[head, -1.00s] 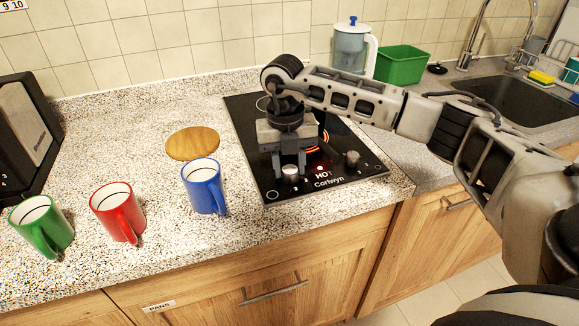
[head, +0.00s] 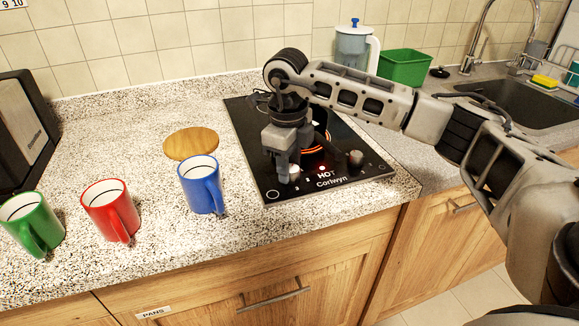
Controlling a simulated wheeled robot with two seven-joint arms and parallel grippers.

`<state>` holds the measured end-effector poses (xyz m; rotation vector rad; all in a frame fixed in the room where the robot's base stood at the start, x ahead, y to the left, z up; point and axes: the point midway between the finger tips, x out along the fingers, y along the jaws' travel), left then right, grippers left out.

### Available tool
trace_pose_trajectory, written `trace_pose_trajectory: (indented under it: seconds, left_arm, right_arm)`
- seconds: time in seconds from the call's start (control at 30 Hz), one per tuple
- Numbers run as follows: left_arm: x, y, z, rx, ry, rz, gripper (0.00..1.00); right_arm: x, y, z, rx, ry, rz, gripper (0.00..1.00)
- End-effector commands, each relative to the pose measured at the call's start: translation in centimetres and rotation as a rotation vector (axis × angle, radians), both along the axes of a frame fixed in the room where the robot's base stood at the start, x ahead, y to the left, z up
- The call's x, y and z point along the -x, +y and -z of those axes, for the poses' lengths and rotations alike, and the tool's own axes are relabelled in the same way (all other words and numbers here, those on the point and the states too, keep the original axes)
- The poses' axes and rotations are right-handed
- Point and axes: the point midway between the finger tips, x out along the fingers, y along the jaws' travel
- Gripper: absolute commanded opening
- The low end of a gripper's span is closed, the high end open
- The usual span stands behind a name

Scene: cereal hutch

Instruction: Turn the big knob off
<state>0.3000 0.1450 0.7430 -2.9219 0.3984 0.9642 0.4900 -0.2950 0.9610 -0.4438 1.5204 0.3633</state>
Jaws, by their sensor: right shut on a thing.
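The black hob (head: 345,183) is set in the counter, with "HOT" lit on its front panel and a glowing orange-red ring (head: 325,140) partly hidden behind my right gripper. One knob (head: 294,172), with a pale top, stands at the left of the front panel. A dark grey knob (head: 356,158) stands further right, untouched. My right gripper (head: 287,172) points down over the left knob and is shut on it, turned so that one finger hides much of the other. The gripper covers part of the knob, so its pointer cannot be read. My left gripper is out of view.
A blue mug (head: 203,186) stands just left of the hob, with a round wooden board (head: 191,144) behind it. A red mug (head: 111,211) and a green mug (head: 32,225) stand further left. A jug (head: 354,50) and green tub (head: 404,67) stand behind my right arm.

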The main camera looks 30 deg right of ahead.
Motion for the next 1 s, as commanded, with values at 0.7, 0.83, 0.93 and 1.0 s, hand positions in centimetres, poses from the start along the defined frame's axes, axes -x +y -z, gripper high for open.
trace_pose_trajectory:
  seconds: [0.7, 0.83, 0.93, 1.0]
  left_arm:
    - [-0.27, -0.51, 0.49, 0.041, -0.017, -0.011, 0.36]
    - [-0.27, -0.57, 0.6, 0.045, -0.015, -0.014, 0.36]
    - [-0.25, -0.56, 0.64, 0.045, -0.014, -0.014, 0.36]
    - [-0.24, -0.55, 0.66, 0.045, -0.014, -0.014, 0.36]
  right_arm:
    - [0.04, 0.0, -0.2, 0.001, -0.009, -0.553, 0.12]
    - [0.05, 0.0, -0.22, 0.001, -0.008, -0.598, 0.12]
    - [0.06, 0.0, -0.24, 0.001, -0.008, -0.619, 0.12]
    - [0.06, 0.0, -0.25, 0.001, -0.009, -0.629, 0.12]
